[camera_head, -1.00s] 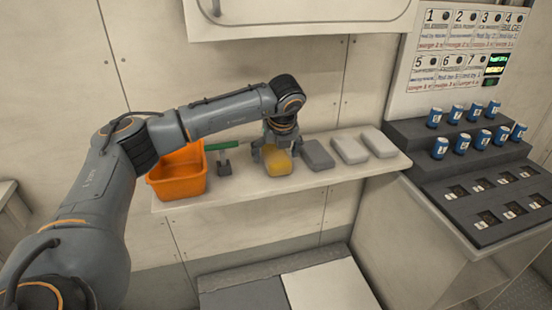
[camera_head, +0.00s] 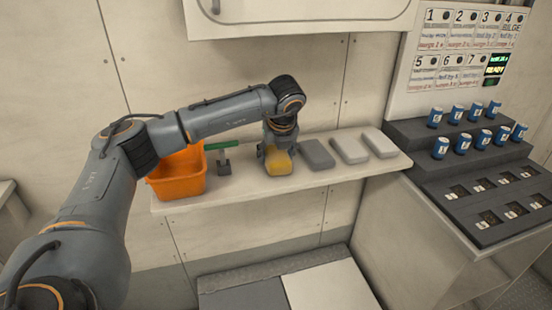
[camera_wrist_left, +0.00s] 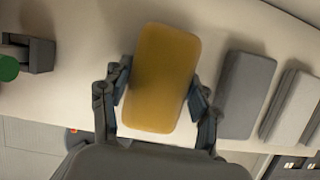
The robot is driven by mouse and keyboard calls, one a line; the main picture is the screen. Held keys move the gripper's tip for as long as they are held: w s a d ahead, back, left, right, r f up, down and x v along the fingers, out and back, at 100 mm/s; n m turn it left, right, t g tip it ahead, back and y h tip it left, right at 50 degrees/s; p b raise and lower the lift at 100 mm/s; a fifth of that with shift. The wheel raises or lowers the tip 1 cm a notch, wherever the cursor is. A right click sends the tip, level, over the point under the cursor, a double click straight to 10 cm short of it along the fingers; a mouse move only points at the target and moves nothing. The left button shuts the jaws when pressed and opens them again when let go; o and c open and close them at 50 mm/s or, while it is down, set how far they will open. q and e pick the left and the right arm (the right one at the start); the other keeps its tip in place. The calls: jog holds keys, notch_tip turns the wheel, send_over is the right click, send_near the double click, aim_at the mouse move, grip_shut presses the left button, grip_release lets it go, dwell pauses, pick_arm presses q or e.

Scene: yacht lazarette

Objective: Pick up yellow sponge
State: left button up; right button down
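The yellow sponge (camera_head: 278,165) is at the shelf, between a green-handled tool and a dark grey block. My left gripper (camera_head: 278,150) is over it, pointing down. In the left wrist view the sponge (camera_wrist_left: 160,78) lies between the two fingers (camera_wrist_left: 160,95), with a pad against each long side. The left gripper looks shut on the sponge. Whether the sponge's underside still touches the shelf is hard to tell. My right gripper is not in view.
The shelf (camera_head: 235,196) also holds an orange bin (camera_head: 177,178), a green-handled tool (camera_head: 223,158), a dark grey block (camera_head: 317,154) and two lighter blocks (camera_head: 350,150) (camera_head: 379,142). Blue cans (camera_head: 461,144) stand on a dark stepped rack at right. A cabinet hangs above.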

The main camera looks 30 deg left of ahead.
aim_at(277, 152)
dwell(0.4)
pick_arm(q)
jog(key=shift+r+p, duration=0.2)
jog(key=shift+p, duration=0.15)
jog(key=shift+r, duration=0.2)
notch_tip(277, 152, up, 3)
jog(key=shift+d+r+b, duration=0.1)
jog(key=shift+d+b, duration=0.05)
jog(key=shift+b, duration=0.55)
jog(key=d+r, duration=0.1)
jog(key=r, duration=0.1)
jog(key=s+d+r, duration=0.1)
jog(key=d+r, duration=0.1)
jog(key=s+d+r+b, duration=0.1)
jog(key=d, duration=0.1)
jog(key=shift+s+r, duration=0.1)
jog(key=shift+r, duration=0.3)
jog(key=s+d+r, duration=0.3)
jog(key=d, duration=0.4)
jog(key=shift+s+d+r, duration=0.2)
jog(key=shift+s+r, duration=0.15)
